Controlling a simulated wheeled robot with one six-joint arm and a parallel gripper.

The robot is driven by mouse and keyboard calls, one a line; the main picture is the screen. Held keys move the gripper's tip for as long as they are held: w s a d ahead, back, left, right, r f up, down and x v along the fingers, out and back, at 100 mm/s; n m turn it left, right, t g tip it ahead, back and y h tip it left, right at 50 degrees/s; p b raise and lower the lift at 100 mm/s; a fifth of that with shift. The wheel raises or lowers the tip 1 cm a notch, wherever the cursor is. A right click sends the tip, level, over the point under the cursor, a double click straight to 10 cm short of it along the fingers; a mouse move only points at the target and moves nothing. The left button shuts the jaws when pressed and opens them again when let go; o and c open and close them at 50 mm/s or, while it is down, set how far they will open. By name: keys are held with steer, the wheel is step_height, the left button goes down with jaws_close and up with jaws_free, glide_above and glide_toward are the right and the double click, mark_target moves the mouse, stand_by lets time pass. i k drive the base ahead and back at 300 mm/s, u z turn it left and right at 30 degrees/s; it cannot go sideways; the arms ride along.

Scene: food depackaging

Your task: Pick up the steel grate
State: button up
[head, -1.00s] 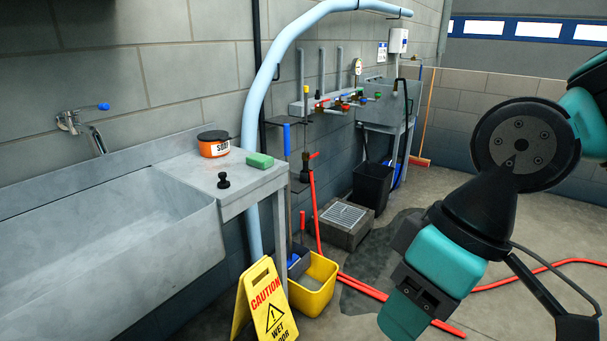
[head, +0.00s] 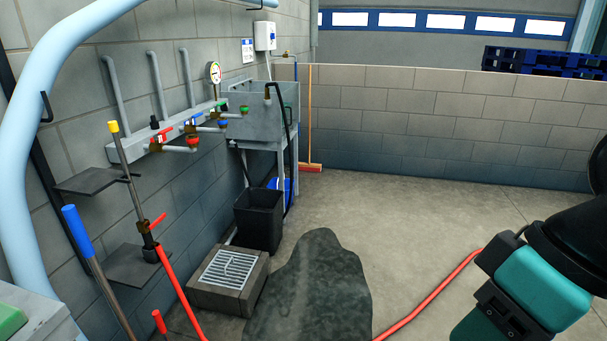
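The steel grate (head: 229,270) is a light, slotted square. It lies flat on top of a low grey-brown block (head: 227,297) on the floor by the left wall. A dark curved mark or object shows on its middle; I cannot tell which. Part of my teal and black arm shows at the lower right, well apart from the grate. My gripper's fingertips are not in view.
A black bin (head: 260,220) stands just behind the block. A red hose (head: 430,296) runs over the floor. A dark wet-looking patch (head: 318,285) lies right of the block. A steel sink (head: 262,112) and valve pipes (head: 180,130) line the wall. Open floor lies right.

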mark_target(252, 259)
steer(key=z, duration=0.2)
steer(key=i, duration=1.95)
steer(key=u, duration=0.45)
steer(key=i, duration=1)
steer(key=u, duration=1.45)
steer(key=i, duration=0.85)
steer(key=u, duration=0.7)
